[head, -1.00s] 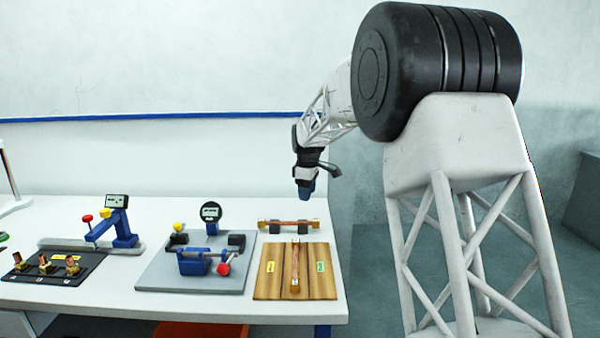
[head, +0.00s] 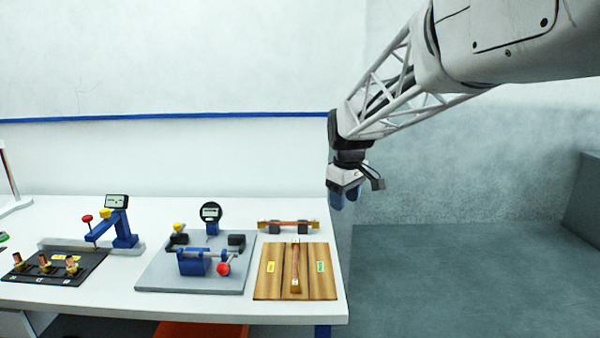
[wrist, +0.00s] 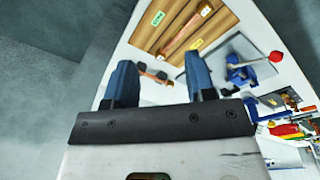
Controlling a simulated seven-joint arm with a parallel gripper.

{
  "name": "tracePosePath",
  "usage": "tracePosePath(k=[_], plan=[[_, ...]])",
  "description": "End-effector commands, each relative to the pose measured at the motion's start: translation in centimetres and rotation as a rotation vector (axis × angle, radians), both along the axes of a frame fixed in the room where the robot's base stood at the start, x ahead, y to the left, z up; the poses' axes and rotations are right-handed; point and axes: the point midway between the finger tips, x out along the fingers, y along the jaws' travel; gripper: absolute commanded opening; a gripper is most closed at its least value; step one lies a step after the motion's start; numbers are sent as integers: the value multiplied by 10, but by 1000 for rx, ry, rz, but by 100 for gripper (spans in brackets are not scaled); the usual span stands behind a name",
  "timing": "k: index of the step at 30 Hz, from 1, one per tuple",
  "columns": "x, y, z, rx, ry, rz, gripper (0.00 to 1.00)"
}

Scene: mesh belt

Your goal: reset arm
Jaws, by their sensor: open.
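My gripper (head: 343,196) hangs in the air past the right end of the white table, pointing down. In the wrist view its two blue fingers (wrist: 162,88) are spread apart with nothing held between them. A copper-coloured bar (head: 295,268) lies on the wooden board (head: 325,262), which carries a yellow and a green label. A second copper-coloured bar (head: 288,223) rests on two dark blocks behind the board. Both bars also show in the wrist view, beyond the fingers.
On the white table (head: 300,314) stand a grey plate (head: 155,277) with a blue fixture and round dial gauge (head: 210,212), and a black plate (head: 62,270) with several brass-coloured parts beside another blue gauge stand (head: 122,230). The floor right of the table is clear.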

Motion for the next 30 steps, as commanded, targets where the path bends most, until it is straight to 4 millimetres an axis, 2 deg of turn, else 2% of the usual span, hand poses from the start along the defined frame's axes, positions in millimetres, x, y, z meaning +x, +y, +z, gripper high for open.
tracePosePath(k=[1, 15, 30], plan=[[-14, -4, 3, 3, -5, -24, 50], [-128, -34, 5, 32, -38, -250, 50], [-249, -57, -17, 68, -71, -493, 50]])
